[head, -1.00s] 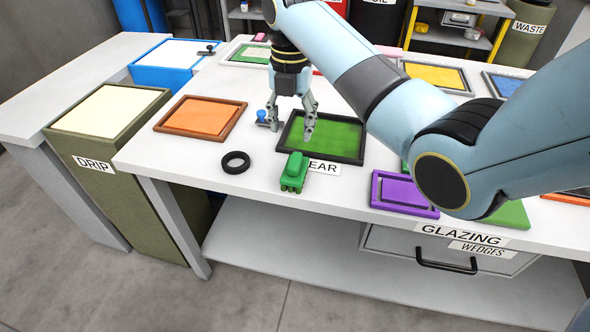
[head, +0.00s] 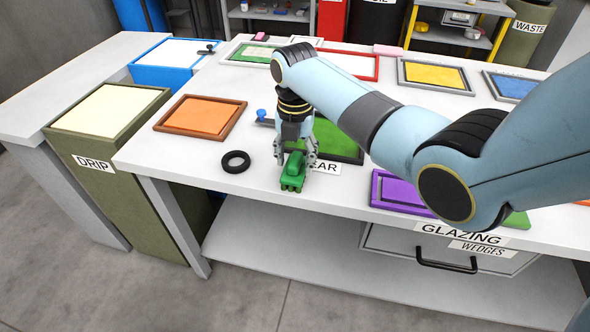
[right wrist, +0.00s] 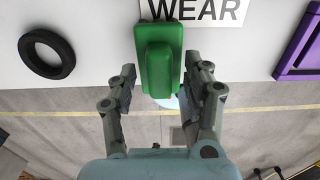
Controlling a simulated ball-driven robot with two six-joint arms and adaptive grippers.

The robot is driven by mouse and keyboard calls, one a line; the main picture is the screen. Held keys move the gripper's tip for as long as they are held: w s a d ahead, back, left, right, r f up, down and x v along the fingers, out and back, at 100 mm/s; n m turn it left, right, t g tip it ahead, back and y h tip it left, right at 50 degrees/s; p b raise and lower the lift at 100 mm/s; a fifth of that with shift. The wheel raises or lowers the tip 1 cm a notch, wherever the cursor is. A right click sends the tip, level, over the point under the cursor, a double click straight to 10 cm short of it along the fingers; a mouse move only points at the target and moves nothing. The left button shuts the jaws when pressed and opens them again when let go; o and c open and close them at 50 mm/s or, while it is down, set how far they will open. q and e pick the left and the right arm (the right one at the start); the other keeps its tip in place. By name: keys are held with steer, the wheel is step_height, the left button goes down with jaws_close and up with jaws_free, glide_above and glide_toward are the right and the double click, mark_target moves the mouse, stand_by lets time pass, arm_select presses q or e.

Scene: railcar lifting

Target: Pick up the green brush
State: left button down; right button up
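The green brush (head: 293,172) stands near the front edge of the white table, in front of the green tray. My right gripper (head: 297,160) is lowered over it, with a finger on either side. In the right wrist view the brush (right wrist: 161,62) shows at the top middle, and the gripper (right wrist: 162,85) is open, its fingertips apart with a gap to each side of the brush. The left gripper is not in view.
A black ring (head: 236,161) lies just left of the brush. The WEAR label (head: 326,168) and the green tray (head: 345,158) are close on the right and behind. A purple tray (head: 400,194) lies farther right. An orange tray (head: 202,116) sits back left.

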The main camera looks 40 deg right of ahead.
mark_target(300, 157)
jaws_close()
steer(key=shift+r, duration=0.45)
steer(key=r, duration=0.2)
steer(key=d+r, duration=0.1)
steer(key=shift+s+r, duration=0.15)
steer(key=shift+r, duration=0.25)
steer(key=s+d+r, duration=0.4)
steer(key=d+r, duration=0.2)
steer(key=d, duration=0.3)
steer(key=shift+s+d+r, duration=0.2)
steer(key=shift+s+d, duration=0.05)
steer(key=shift+d, duration=0.05)
